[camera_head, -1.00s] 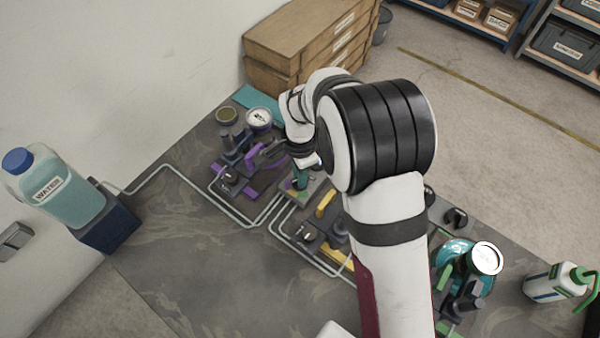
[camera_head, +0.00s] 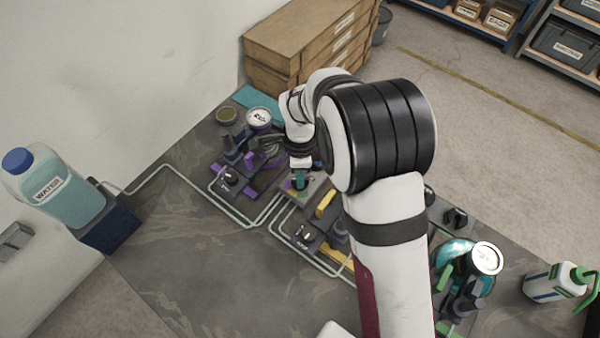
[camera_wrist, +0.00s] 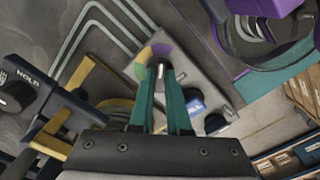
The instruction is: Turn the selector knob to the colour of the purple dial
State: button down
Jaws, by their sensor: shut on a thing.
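The selector's coloured disc, with purple, yellow and green sectors, shows in the wrist view (camera_wrist: 148,58). Its plate lies in the middle of the bench in the head view (camera_head: 309,190). My gripper (camera_wrist: 161,72) points down at the disc, its two teal fingers close together on the small dark selector knob (camera_wrist: 160,64). Most of the knob is hidden between the fingertips. In the head view my gripper (camera_head: 299,184) is over the same plate, partly behind my arm. The purple-rimmed dial (camera_head: 259,118) has a white face, too small to read, at the bench's far end.
A purple-based lever station (camera_head: 230,180) stands left of my gripper, and a yellow-lever station (camera_head: 325,205) in front. A water jug (camera_head: 60,190) is at the left edge. The front left bench is clear.

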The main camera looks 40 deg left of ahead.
jog(key=c, duration=0.9)
grip_release()
notch_tip(320, 180, up, 16)
jog(key=shift+f, duration=0.1)
jog(key=d+r+n, duration=0.1)
jog(key=d+r, duration=0.3)
jog(key=d, duration=0.9)
jog(key=s+d+n, duration=0.1)
jog(key=s+d, duration=0.3)
jog(key=d, duration=0.1)
jog(key=s+d+f+n+y, duration=0.1)
jog(key=s+d, duration=0.4)
jog(key=d, duration=0.1)
jog(key=s+d+f+n, duration=0.1)
jog(key=s+d, duration=0.4)
jog(key=d, duration=0.1)
jog(key=shift+s+f+y, duration=0.2)
jog(key=shift+f+y, duration=0.05)
jog(key=shift+y, duration=0.15)
